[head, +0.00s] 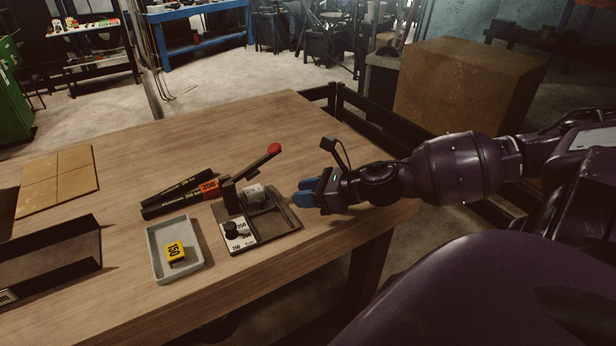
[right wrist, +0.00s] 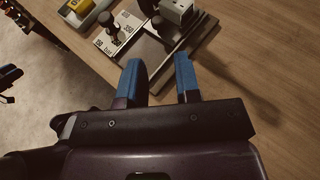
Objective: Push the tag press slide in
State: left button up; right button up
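The tag press (head: 264,229) sits near the front right edge of the table, with a dark base and a raised lever ending in a red knob (head: 274,149). A grey block (head: 255,192) stands at its back. A pale labelled plate (head: 243,243) with a black knob (head: 231,228) is at its front left. I cannot tell exactly which part is the slide. My right gripper (head: 304,197) is just right of the press, apart from it. In the right wrist view its blue fingers (right wrist: 158,80) are spread with nothing between them.
A grey tray (head: 156,262) holding a yellow 150 tag (head: 175,252) is left of the press. A black open box (head: 50,262) and a tan board (head: 58,180) are further left.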

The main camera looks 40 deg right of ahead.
jog(key=shift+s+r, duration=0.1)
jog(key=shift+s, duration=0.1)
jog(key=shift+d, duration=0.1)
dwell(0.8)
